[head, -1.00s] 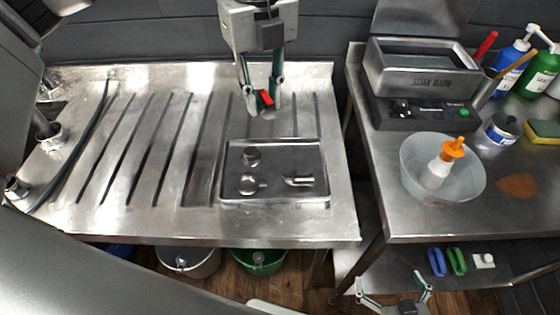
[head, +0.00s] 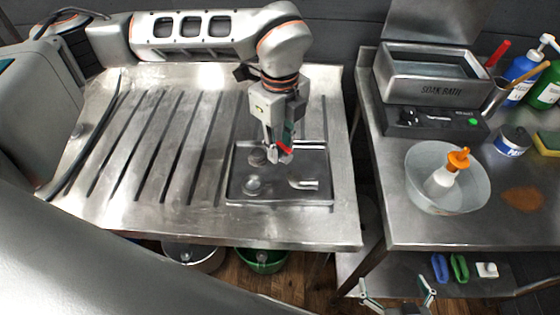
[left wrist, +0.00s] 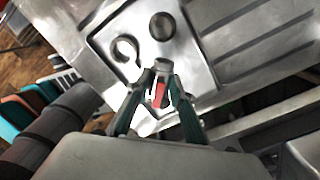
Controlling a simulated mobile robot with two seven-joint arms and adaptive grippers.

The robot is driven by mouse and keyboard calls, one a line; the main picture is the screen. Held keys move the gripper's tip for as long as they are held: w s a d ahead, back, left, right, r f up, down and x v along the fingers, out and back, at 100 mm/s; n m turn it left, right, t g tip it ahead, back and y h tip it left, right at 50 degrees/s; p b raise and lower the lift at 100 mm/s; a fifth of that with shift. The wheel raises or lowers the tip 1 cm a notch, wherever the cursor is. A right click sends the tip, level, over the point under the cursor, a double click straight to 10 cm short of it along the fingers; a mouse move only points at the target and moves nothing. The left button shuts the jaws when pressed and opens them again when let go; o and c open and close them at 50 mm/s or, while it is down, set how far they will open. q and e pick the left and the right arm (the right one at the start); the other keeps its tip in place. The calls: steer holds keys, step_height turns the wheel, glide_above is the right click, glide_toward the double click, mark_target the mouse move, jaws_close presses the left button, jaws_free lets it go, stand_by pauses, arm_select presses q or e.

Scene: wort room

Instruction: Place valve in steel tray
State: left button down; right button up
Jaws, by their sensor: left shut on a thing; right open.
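The valve (head: 285,147), with a red handle and metal body, is in my left gripper (head: 279,154), which is shut on it. It also shows between the fingertips in the left wrist view (left wrist: 161,92). The steel tray (head: 278,203) lies on the grooved steel drainboard. The valve is over the back middle part of the tray; I cannot tell how high or whether it touches. My right gripper (head: 398,297) is open and empty, low at the bottom edge.
To the right, a second steel table holds a soak bath (head: 428,90), a bowl (head: 455,203) with an orange-topped bottle, and several bottles. Blue and green items (head: 449,268) lie on its lower shelf. Buckets (head: 262,260) stand under the drainboard.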

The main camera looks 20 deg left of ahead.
mark_target(280, 143)
arm_select(q)
steer(key=shift+f, duration=3.05)
steer(key=shift+f, duration=0.15)
steer(key=c, duration=2)
jaws_free()
steer(key=shift+c, duration=0.2)
step_height(280, 143, up, 12)
steer(key=shift+r+b, duration=0.2)
steer(key=shift+b, duration=0.1)
